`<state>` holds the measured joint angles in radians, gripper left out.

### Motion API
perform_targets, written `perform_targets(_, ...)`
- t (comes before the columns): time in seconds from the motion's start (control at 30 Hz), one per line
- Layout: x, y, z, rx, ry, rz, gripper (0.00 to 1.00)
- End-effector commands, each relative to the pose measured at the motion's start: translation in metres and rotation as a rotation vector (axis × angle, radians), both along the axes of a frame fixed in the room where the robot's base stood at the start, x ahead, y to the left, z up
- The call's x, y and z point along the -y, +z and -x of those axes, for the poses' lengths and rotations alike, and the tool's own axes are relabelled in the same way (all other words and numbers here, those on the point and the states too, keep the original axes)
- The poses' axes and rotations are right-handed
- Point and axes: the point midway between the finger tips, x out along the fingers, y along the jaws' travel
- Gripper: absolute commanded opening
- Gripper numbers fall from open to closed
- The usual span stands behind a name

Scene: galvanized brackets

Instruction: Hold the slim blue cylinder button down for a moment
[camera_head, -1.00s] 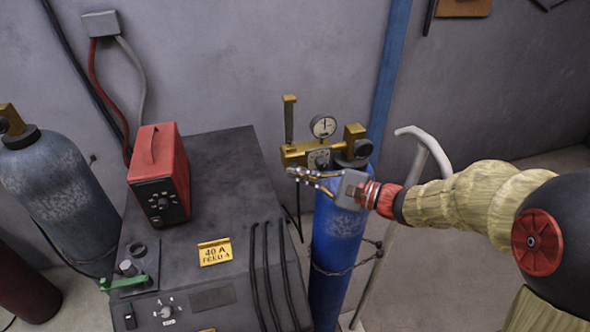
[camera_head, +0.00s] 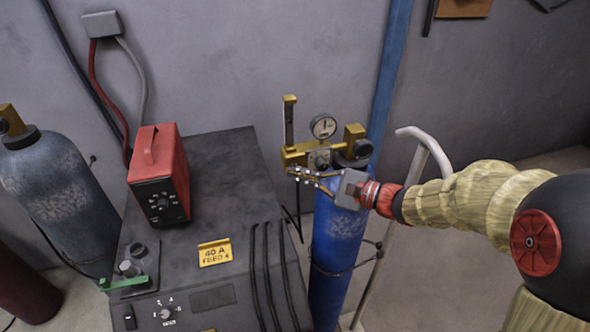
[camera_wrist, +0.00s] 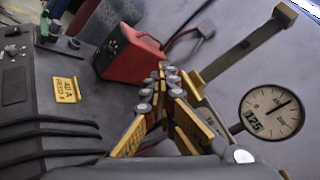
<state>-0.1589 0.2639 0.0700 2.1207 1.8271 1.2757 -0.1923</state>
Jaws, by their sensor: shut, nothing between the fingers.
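The slim blue cylinder (camera_head: 335,240) stands upright beside the grey welding machine. A brass regulator (camera_head: 295,153) sits at its top, with a round dial gauge (camera_head: 323,126) above and a small dark-faced control (camera_head: 319,160) on its front. I cannot make out a separate button. My gripper (camera_head: 292,171) is shut and empty, its fingertips just in front of the regulator's lower left end. Contact cannot be told. In the wrist view the fingertips (camera_wrist: 166,70) meet in front of the brass body (camera_wrist: 197,82), left of the gauge (camera_wrist: 271,111).
The grey machine (camera_head: 205,190) carries a red box (camera_head: 160,172), a yellow label and several dark cables. A second, wider blue-grey cylinder (camera_head: 55,195) stands at the left. A pale bent tube (camera_head: 432,145) rises right of the slim cylinder. The wall is close behind.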

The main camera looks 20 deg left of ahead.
Motion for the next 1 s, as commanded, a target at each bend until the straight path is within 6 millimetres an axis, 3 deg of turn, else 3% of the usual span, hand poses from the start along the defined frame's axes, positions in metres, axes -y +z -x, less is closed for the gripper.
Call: perform_targets(1.0, 0.0042, -0.0007, 0.006, 0.0, -0.001, 0.0, 0.0)
